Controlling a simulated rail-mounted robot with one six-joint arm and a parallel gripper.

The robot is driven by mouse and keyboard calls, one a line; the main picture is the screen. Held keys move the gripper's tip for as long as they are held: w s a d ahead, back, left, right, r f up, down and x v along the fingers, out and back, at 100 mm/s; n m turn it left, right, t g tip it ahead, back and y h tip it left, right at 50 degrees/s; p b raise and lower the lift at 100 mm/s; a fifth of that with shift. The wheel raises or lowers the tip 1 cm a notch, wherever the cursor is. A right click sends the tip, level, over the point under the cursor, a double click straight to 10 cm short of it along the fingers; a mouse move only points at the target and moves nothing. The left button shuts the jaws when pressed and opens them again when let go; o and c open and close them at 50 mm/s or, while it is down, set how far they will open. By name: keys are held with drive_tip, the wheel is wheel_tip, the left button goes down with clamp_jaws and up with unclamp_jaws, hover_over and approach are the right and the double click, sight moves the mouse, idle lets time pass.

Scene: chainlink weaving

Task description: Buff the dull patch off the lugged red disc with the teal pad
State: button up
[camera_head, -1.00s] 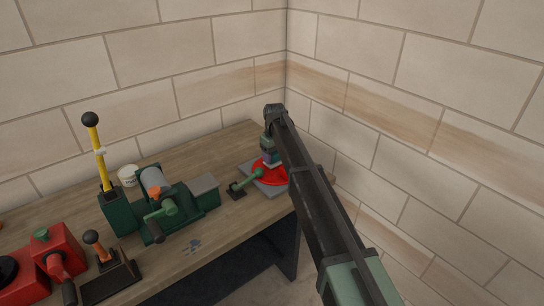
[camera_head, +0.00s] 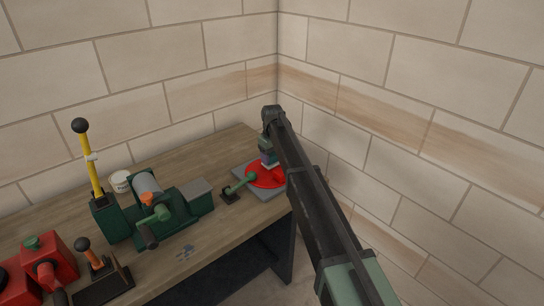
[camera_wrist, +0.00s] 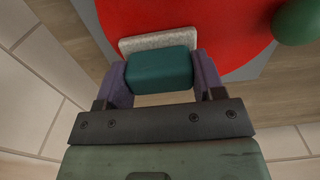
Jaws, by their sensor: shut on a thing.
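The red disc (camera_head: 266,177) lies flat on a grey square plate (camera_head: 278,193) at the right end of the bench. In the wrist view the red disc (camera_wrist: 240,25) fills the top of the picture. The teal pad (camera_wrist: 160,70) is between the fingers of my gripper (camera_wrist: 158,78), which is shut on it. A pale grey, speckled layer (camera_wrist: 150,42) shows along the pad's far edge, over or against the disc; I cannot tell whether it touches. No dull patch or lugs can be made out; my arm and the pad hide part of the disc.
A green machine with a crank (camera_head: 165,210), a yellow lever (camera_head: 90,165), a white cup (camera_head: 120,181) and red equipment (camera_head: 45,262) stand left. Walls close in behind and right.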

drive_tip(key=shift+s+a+r, duration=0.1)
drive_tip(key=shift+s+a, duration=1.2)
drive_tip(key=shift+a, duration=0.1)
wheel_tip(320, 180, up, 7)
drive_tip(key=p, duration=0.7)
